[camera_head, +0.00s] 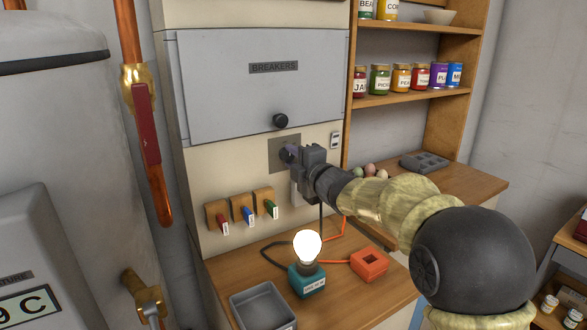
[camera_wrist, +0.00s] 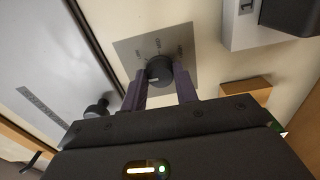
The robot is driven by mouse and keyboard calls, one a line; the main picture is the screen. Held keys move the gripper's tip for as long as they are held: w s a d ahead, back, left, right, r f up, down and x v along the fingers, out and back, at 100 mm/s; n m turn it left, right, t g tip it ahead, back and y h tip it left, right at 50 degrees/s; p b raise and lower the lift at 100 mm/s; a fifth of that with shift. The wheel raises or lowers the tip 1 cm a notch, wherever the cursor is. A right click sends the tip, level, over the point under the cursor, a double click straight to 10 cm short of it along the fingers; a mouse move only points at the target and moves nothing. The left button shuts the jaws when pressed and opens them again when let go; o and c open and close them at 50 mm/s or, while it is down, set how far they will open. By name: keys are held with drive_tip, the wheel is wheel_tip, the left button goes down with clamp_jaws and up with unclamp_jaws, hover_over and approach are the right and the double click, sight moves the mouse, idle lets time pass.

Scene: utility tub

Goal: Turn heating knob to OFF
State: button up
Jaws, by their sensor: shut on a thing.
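The heating knob (camera_wrist: 159,69) is a small black round knob on a grey square plate (camera_wrist: 131,47) with small labels around it that I cannot read. In the wrist view my gripper (camera_wrist: 160,76) has one purple-grey finger on each side of the knob and is shut on it. In the head view my gripper (camera_head: 291,155) reaches the plate (camera_head: 276,142) from the right, below the breaker panel. There the knob is mostly hidden behind the fingers. I cannot tell which label the knob points at.
The closed breaker panel (camera_head: 245,90) with its black knob (camera_head: 280,121) is just above. Coloured switches (camera_head: 247,212) sit lower left. A lit bulb (camera_head: 307,246), a grey tray (camera_head: 263,306) and an orange block (camera_head: 369,264) stand on the wooden counter below. Jars (camera_head: 401,78) fill shelves at right.

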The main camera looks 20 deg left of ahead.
drive_tip(key=shift+f, duration=0.1)
idle(0.4)
drive_tip(key=o, duration=1)
drive_tip(key=shift+c, duration=0.2)
drive_tip(key=shift+s+d, duration=0.1)
drive_tip(key=b+v, duration=0.1)
drive_tip(key=v, duration=1.6)
drive_tip(key=shift+s, duration=0.1)
